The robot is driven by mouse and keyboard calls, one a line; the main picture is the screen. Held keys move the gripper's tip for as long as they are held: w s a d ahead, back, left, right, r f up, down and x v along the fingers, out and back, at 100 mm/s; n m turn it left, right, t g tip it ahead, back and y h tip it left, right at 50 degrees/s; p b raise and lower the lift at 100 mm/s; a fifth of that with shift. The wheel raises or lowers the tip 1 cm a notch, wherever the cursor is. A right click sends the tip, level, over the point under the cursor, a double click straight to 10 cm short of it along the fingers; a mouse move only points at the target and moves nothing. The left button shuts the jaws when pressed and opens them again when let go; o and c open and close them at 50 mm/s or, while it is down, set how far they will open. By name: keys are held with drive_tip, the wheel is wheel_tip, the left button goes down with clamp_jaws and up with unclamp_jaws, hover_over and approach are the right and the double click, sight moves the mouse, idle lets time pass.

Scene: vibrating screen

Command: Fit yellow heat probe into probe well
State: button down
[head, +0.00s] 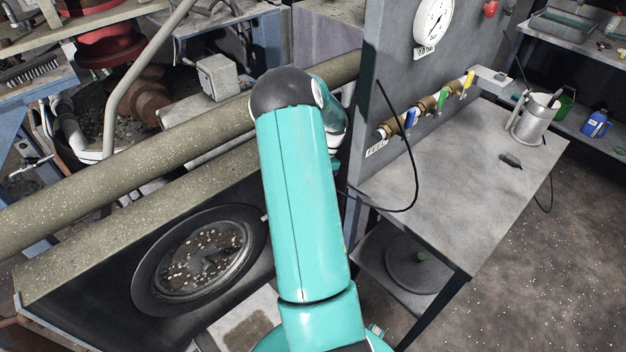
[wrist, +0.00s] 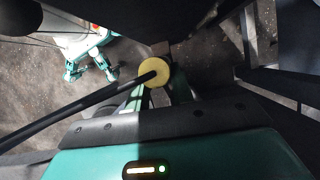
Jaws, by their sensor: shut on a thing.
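In the wrist view the yellow heat probe (wrist: 153,70) shows as a round yellow end with a thick black cable running from it to the lower left. My gripper (wrist: 158,92) is shut on the probe, its two fingers on either side below the yellow end. The rest of the probe is hidden by the yellow end and the gripper body. In the head view my arm hides the gripper and the probe. I cannot make out the probe well in either view.
A grey panel (head: 385,60) with a gauge (head: 433,22) and several coloured valve handles stands right of my arm. A black cable (head: 412,165) loops beside it. A metal table (head: 450,200) holds a metal jug (head: 535,117). A long pipe (head: 150,145) runs at left.

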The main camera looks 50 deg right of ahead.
drive_tip(key=shift+f, duration=0.6)
drive_tip(key=c, duration=1.1)
unclamp_jaws()
drive_tip(key=shift+v, duration=3.75)
